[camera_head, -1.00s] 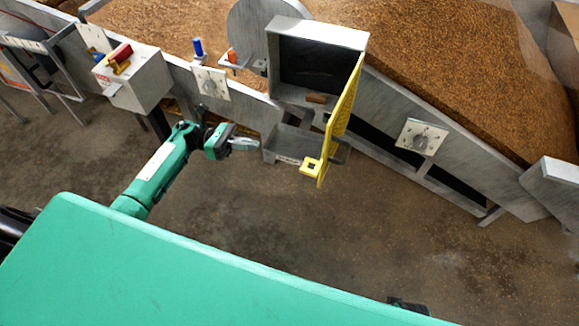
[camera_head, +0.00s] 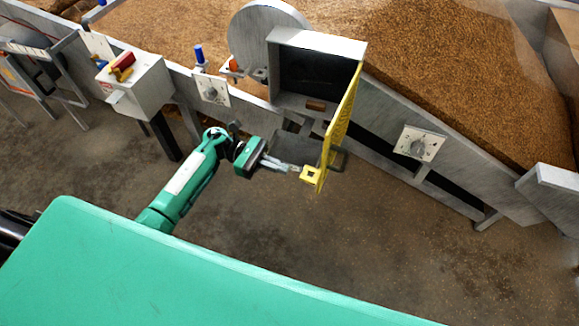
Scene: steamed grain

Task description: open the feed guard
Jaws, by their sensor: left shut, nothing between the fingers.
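The yellow feed guard (camera_head: 340,125) is a mesh panel hinged at the right side of a grey metal box (camera_head: 318,42). It stands swung out from the box, seen nearly edge-on, and the box's dark inside shows. A yellow square tab (camera_head: 311,175) sits at its lower near end. My left gripper (camera_head: 296,167) is shut and empty, with its fingertips pointing right, close to the tab. I cannot tell whether they touch it. My right gripper is not in view.
A control box (camera_head: 135,85) with a red and yellow switch stands at the left. A bed of brown grain (camera_head: 440,60) lies behind the grey metal wall. White plates (camera_head: 420,142) are fixed along the wall. The floor (camera_head: 400,240) in front is clear.

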